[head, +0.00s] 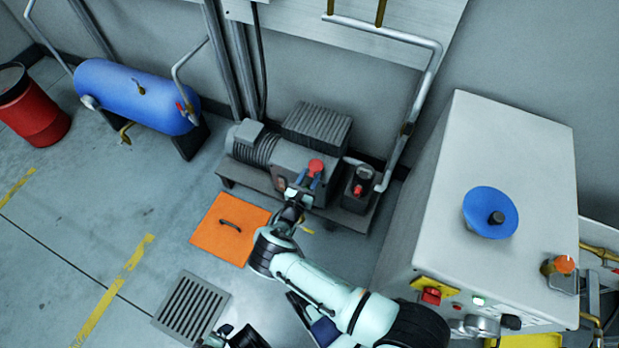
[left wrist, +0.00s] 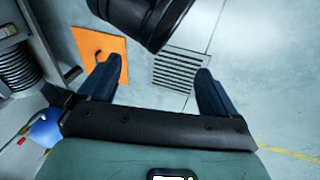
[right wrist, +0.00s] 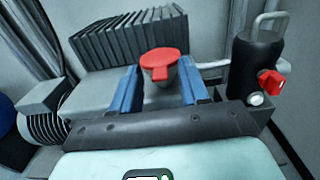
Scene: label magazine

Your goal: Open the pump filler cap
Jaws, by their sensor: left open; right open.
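The pump (head: 290,155) is a grey machine with a finned block on a low bench by the wall. Its red filler cap (head: 316,167) sits on a short grey neck on the pump's front side; the cap also shows in the right wrist view (right wrist: 163,64). My right gripper (head: 307,182) is open, with one blue finger on each side of the cap and neck in the right wrist view. I cannot tell whether the fingers touch it. My left gripper (left wrist: 158,85) is open and empty, low over the floor, away from the pump.
A black cylinder with a red knob (right wrist: 258,75) stands right of the cap. A grey cabinet (head: 500,190) with a blue dish stands at the right. An orange floor plate (head: 222,245) and a floor grate (head: 190,305) lie in front. A blue tank (head: 135,95) stands left.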

